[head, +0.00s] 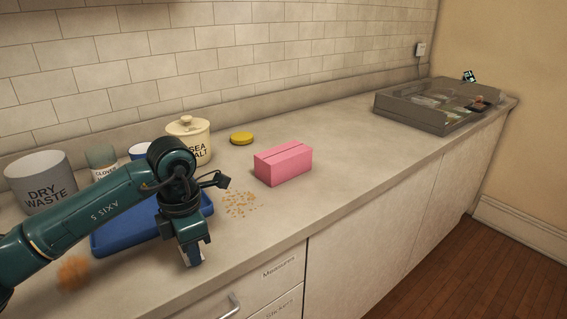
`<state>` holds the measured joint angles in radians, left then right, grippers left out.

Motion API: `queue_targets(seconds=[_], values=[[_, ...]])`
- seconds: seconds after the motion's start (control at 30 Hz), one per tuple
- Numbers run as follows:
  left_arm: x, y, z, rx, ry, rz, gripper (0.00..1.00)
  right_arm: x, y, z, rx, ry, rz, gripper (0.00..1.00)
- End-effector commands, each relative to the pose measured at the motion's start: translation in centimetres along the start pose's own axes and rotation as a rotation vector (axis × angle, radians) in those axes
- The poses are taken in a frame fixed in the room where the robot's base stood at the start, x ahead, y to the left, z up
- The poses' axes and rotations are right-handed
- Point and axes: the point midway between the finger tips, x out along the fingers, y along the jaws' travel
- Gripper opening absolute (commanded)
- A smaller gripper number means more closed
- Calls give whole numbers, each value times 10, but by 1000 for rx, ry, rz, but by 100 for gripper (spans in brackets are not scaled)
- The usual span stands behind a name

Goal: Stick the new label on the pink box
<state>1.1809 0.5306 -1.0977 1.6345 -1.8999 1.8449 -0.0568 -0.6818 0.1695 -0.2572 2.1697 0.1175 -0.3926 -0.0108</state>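The pink box (284,163) sits closed on the counter, right of the centre-left area, with a dark seam along its top. I see no label on its visible sides. My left gripper (194,258) points down over the counter's front edge, in front and to the left of the pink box and apart from it. Its fingers are small and partly hidden, so I cannot tell whether they are open or hold anything. No loose new label can be made out. My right gripper is not in view.
A blue tray (119,235) lies behind my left arm. A grey dry waste bin (41,181), a sea salt jar (188,139) and a yellow lid (241,138) stand along the back. Crumbs (240,204) lie near the box. A grey open case (428,118) is far right. Drawers (278,268) are below.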

Motion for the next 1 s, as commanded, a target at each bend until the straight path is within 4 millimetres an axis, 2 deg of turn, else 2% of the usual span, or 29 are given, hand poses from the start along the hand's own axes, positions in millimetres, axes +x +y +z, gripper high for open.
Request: queue_targets(seconds=[1.0], values=[[-16, -4, 0, 1, 0, 1, 0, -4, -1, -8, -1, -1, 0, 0]])
